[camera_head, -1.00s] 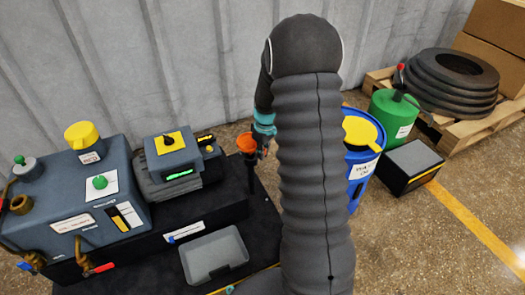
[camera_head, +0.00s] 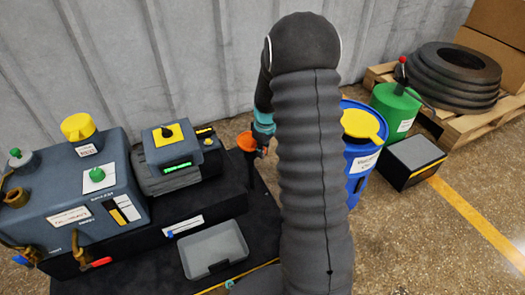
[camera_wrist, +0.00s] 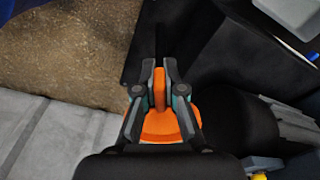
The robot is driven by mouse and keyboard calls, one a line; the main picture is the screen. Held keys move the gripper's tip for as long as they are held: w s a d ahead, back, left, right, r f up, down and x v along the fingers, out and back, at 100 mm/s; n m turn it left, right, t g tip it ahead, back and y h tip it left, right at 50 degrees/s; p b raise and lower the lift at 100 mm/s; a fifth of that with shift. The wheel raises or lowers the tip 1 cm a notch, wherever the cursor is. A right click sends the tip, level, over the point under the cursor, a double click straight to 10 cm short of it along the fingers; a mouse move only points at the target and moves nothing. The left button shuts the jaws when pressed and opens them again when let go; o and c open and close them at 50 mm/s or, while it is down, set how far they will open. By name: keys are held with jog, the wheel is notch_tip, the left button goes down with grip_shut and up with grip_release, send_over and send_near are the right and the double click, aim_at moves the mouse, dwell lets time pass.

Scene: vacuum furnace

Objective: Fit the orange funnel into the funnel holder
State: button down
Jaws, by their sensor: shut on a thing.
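The orange funnel (camera_head: 246,141) is at the right end of the black bench, beside the teal and black end of my arm. My gripper (camera_wrist: 159,75) is shut on an upright orange part of the funnel in the wrist view; the funnel's round orange body (camera_wrist: 160,126) shows between and behind the fingers. In the head view my gripper (camera_head: 261,147) is partly hidden by my arm. A thin dark upright post (camera_head: 251,172) stands below the funnel; it may be the funnel holder, but its top is hidden. I cannot tell whether the funnel touches it.
The grey furnace unit (camera_head: 75,190) and a grey device with a yellow-topped knob (camera_head: 170,145) stand left on the bench. An empty grey tray (camera_head: 213,250) lies in front. A blue drum (camera_head: 358,170) with a yellow lid stands right of my arm. A corrugated wall is behind.

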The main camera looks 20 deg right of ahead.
jog(key=shift+f, duration=0.25)
dwell(0.3)
jog(key=c, duration=1.2)
grip_release()
jog(key=shift+r, duration=0.1)
jog(key=r, duration=0.8)
jog(key=s+r, duration=0.1)
jog(key=r, duration=0.2)
jog(key=shift+d+r, duration=0.25)
jog(key=shift+r, duration=0.15)
